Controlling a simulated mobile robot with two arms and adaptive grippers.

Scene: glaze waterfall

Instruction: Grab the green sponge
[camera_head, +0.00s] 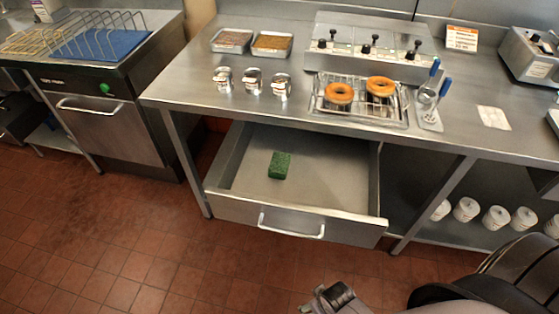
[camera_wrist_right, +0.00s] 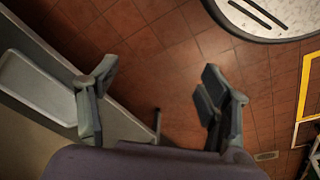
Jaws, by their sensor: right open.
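The green sponge (camera_head: 279,165) lies on the floor of the open drawer (camera_head: 235,206) in the head view, left of the drawer's middle. My right gripper (camera_head: 335,297) is at the bottom edge of the head view, in front of the drawer and apart from it. In the right wrist view my right gripper (camera_wrist_right: 158,84) is open, with nothing between its fingers and floor tiles beyond them. The sponge does not show in the right wrist view. My left gripper is not in view.
The drawer handle (camera_head: 291,226) faces the aisle. Above the drawer, the steel counter (camera_head: 180,85) holds metal shakers (camera_head: 252,80) and two donuts on a wire rack (camera_head: 318,105). White cups (camera_head: 466,209) stand on the lower right shelf. The tiled floor (camera_head: 130,235) at left is clear.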

